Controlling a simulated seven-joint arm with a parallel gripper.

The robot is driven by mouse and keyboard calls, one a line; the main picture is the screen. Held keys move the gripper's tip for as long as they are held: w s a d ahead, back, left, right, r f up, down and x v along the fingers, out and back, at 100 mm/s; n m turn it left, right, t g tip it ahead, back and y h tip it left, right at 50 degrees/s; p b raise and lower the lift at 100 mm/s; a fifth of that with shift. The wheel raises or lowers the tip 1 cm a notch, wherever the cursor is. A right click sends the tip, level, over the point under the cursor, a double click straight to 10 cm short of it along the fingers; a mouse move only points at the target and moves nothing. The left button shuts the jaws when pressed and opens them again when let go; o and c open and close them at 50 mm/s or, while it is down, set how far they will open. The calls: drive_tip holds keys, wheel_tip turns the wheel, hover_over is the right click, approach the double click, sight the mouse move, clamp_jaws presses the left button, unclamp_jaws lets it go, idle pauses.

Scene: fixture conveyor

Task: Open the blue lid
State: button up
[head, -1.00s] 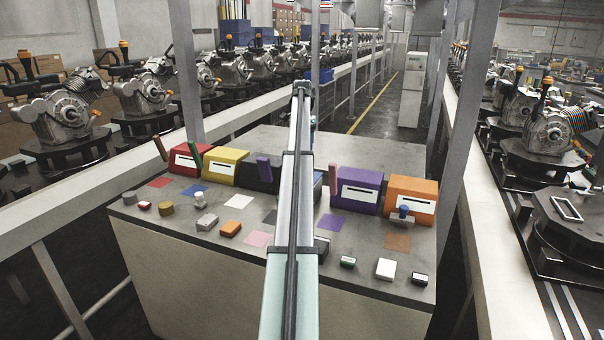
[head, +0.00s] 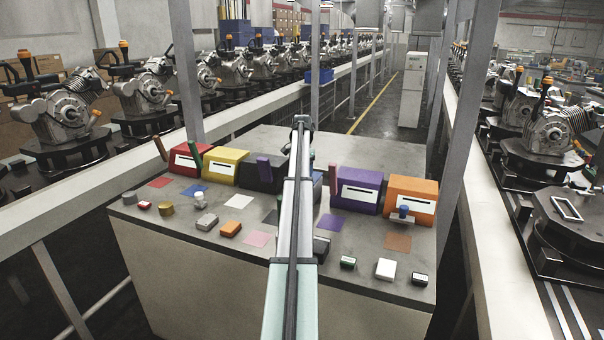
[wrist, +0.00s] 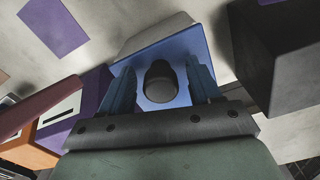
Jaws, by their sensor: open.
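The blue lid (wrist: 181,50) shows in the wrist view as a flat blue surface under and between my fingers. My gripper (wrist: 162,85) is open above it, with one blue finger on each side of a dark rounded piece (wrist: 159,82). A gap shows between that piece and each finger. I cannot tell whether the fingers touch the lid. In the head view my arm hides most of the blue box (head: 317,187), and my gripper is hidden behind the arm's far end.
The purple box (head: 357,190) stands close right of the blue one, the black box (head: 262,177) close left. Orange (head: 409,199), yellow (head: 222,165) and red (head: 186,160) boxes share the row. Upright bars rise beside several boxes. Small items and coloured squares lie in front on the table.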

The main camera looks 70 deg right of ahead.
clamp_jaws()
idle(0.7)
